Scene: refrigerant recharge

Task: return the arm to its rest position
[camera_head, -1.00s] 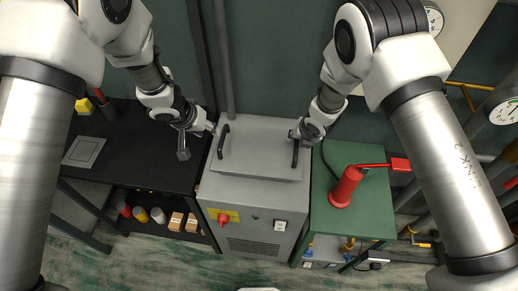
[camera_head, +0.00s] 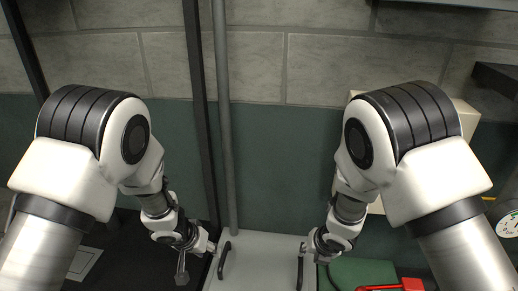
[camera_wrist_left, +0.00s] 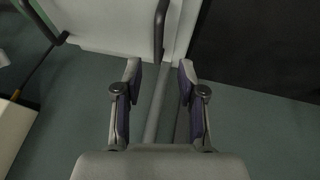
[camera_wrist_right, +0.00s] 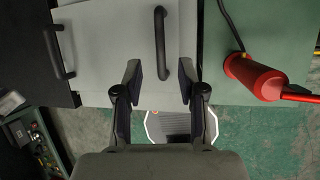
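My left gripper (camera_head: 208,247) is beside the left black handle (camera_head: 224,260) of a grey lid (camera_head: 262,265), at the bottom of the head view. In the left wrist view its fingers (camera_wrist_left: 160,75) are apart and empty, with the handle (camera_wrist_left: 161,30) ahead in line with the gap. My right gripper (camera_head: 312,248) is near the right black handle (camera_head: 300,270). In the right wrist view its fingers (camera_wrist_right: 160,76) are apart, and the handle (camera_wrist_right: 161,40) shows in line with the gap, not clasped. The lid's front is cut off in the head view.
A dark table (camera_head: 125,262) is at the left. A green surface with a red part (camera_head: 405,285) is at the right; a red cylinder (camera_wrist_right: 258,78) shows in the right wrist view. A grey pipe (camera_head: 225,150) and dark post (camera_head: 197,120) stand behind the lid.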

